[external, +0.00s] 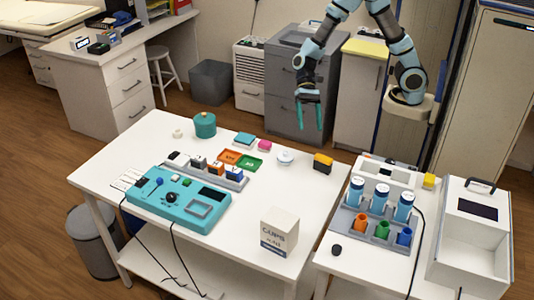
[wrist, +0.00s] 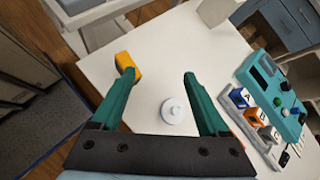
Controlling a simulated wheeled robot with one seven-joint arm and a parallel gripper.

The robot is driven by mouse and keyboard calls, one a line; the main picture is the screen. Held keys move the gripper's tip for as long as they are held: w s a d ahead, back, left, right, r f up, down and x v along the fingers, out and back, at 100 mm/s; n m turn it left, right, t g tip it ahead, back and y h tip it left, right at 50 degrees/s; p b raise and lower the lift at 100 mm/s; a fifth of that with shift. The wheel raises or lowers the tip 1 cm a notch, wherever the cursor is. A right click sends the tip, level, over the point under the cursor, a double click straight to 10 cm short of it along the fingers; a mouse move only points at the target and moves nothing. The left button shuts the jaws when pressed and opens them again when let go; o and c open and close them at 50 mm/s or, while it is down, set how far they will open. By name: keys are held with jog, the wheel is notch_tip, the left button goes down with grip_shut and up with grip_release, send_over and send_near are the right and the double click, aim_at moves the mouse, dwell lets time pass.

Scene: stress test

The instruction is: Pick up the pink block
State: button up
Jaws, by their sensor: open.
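The pink block (external: 264,145) lies flat at the back of the white table in the external view, just right of a teal-and-white block (external: 244,140). I cannot see it in the wrist view. My gripper (external: 312,127) is open and empty, with teal fingers pointing down. In the external view it appears to the right of the pink block and above the table's back edge. In the wrist view my gripper (wrist: 160,76) has its fingers spread above the tabletop, with a white round lidded dish (wrist: 173,110) showing between them.
A yellow-and-black block (external: 323,163) stands near the table's right end. Orange (external: 230,156) and green (external: 250,163) trays, a teal pot (external: 205,125), a teal control box (external: 180,198) and a white carton (external: 279,232) share the table. The front middle of the tabletop is clear.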

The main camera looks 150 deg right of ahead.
jog(key=s+d+r+m+t+h, duration=0.1)
jog(key=s+d+m+t+h, duration=0.3)
jog(key=d, duration=0.5)
jog(key=s+d+m+t+h, duration=0.1)
jog(key=s+d+m, duration=0.2)
jog(key=d+m, duration=0.45)
jog(key=n+p, duration=0.1)
jog(key=n, duration=0.1)
send_near(263, 146)
jog(key=f, duration=0.1)
jog(key=p+x, duration=0.1)
jog(key=x, duration=0.4)
jog(key=shift+w+d, duration=0.2)
jog(key=p+x, duration=0.2)
jog(key=x, duration=0.1)
jog(key=p+x, duration=0.1)
jog(key=x, duration=0.1)
jog(key=shift+a+r, duration=0.15)
jog(key=shift+r, duration=0.15)
jog(key=shift+w+f, duration=0.2)
jog(key=shift+w, duration=0.1)
jog(key=shift+c, duration=0.3)
jog(key=c, duration=1.1)
